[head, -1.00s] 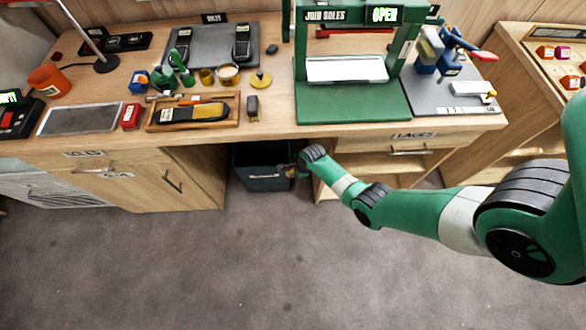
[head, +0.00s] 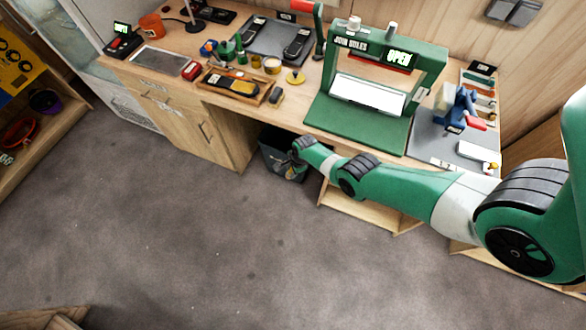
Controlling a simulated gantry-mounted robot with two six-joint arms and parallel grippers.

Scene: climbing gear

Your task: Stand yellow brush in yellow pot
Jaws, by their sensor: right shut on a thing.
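A small yellow pot (head: 256,62) stands on the workbench, close to a wider pale tin (head: 272,66). My right gripper (head: 291,172) is low in front of the bench, at the dark bin under it. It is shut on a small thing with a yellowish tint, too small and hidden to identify. The pot is up and to the left of this gripper, well apart from it. I cannot make out the yellow brush for certain. My left gripper is not in view.
The dark bin (head: 272,150) stands under the workbench. A wooden tray (head: 228,92) holds a yellow and black shoe sole. A yellow disc with a knob (head: 294,77) lies near the pots. A green press (head: 365,100) stands to the right. The floor is clear.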

